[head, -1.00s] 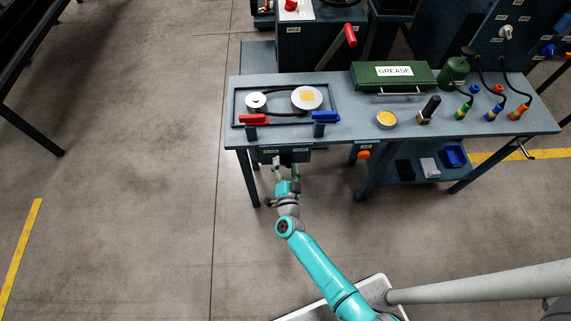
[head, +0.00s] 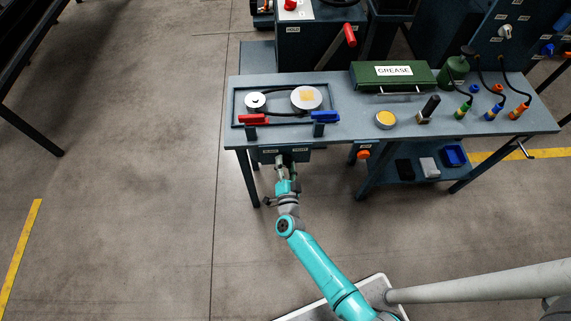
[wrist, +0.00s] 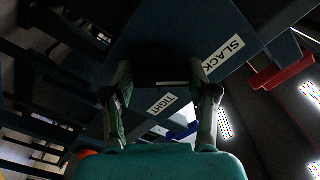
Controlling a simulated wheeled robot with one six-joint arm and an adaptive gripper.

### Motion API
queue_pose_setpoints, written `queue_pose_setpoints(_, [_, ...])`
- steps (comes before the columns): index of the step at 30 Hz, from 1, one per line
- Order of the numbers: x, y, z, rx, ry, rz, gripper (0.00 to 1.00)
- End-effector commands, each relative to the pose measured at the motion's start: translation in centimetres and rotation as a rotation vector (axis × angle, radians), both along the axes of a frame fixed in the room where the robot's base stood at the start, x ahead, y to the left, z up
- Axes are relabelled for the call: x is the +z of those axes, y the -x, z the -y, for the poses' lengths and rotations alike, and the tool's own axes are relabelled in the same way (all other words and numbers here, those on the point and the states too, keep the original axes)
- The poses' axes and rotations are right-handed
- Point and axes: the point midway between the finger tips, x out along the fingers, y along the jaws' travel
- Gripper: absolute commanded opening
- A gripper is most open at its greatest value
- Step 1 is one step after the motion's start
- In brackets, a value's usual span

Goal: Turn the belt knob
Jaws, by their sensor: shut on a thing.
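The belt knob (wrist: 155,66) is a dark round shape in the wrist view, with a short white line on it. It sits on a blue panel (head: 297,157) under the front edge of the bench, between a SLACK label (wrist: 223,53) and a TIGHT label (wrist: 161,104). My gripper (head: 284,160) is at this panel; in the wrist view its fingers (wrist: 160,70) lie on both sides of the knob and are shut on it. The knob is very dark, and in the head view my gripper hides it.
On the bench (head: 350,145) above are a belt tray (head: 234,112), a red handle (head: 253,119), a blue handle (head: 325,116) and a green GREASE box (head: 393,77). An orange knob (head: 363,155) is on the bench front to the right.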

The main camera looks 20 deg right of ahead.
Motion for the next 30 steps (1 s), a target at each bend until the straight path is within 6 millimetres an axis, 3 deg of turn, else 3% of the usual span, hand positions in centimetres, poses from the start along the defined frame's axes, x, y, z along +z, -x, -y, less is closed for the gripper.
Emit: queue_pose_setpoints(30, [0.36, -0.05, 0.55, 0.002, -0.862, 0.289, 0.23])
